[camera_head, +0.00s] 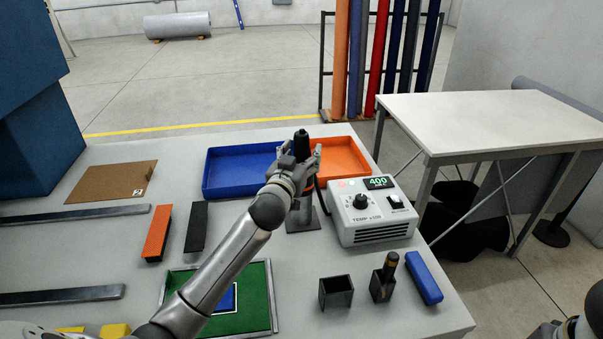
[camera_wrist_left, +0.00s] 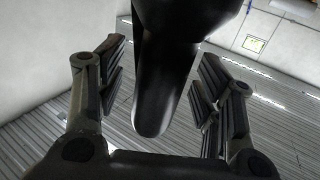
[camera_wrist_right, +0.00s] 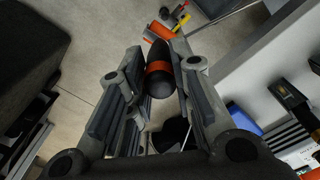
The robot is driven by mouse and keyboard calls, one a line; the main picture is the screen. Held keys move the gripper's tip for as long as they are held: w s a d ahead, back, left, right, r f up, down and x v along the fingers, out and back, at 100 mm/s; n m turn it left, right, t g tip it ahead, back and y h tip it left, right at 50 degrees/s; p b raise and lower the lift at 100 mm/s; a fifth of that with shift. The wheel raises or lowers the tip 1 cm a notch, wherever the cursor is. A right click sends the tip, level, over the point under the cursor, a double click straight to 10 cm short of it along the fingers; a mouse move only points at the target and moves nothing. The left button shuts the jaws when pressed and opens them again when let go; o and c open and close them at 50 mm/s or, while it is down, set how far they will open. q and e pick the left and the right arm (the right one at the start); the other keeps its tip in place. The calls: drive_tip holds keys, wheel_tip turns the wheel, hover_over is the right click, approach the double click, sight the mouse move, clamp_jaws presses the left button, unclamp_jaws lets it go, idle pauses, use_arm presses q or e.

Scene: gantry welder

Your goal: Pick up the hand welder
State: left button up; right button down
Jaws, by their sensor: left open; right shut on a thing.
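The hand welder (camera_head: 302,146) is black and upright over a dark stand (camera_head: 301,217) at the back of the bench. My left gripper (camera_head: 301,168) is around it, with fingers on both sides. The left wrist view shows the welder's black handle (camera_wrist_left: 170,70) between the open fingers of my left gripper (camera_wrist_left: 163,55), with gaps at both sides. My right gripper (camera_wrist_right: 162,65) is shut on a black rounded handle with an orange band (camera_wrist_right: 158,70), off the bench to the right. What is at its far end is unclear.
A heat control box (camera_head: 373,212) reading 400 stands just right of the welder. A blue tray (camera_head: 226,192) and an orange tray (camera_head: 345,160) lie behind it. A black holder (camera_head: 335,293), a holder with a tool (camera_head: 384,280) and a blue block (camera_head: 424,277) stand at front right.

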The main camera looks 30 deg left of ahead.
use_arm(q)
drive_tip(key=shift+w, duration=0.25)
drive_tip(key=shift+c, duration=0.3)
clamp_jaws()
drive_tip(key=shift+r, duration=0.15)
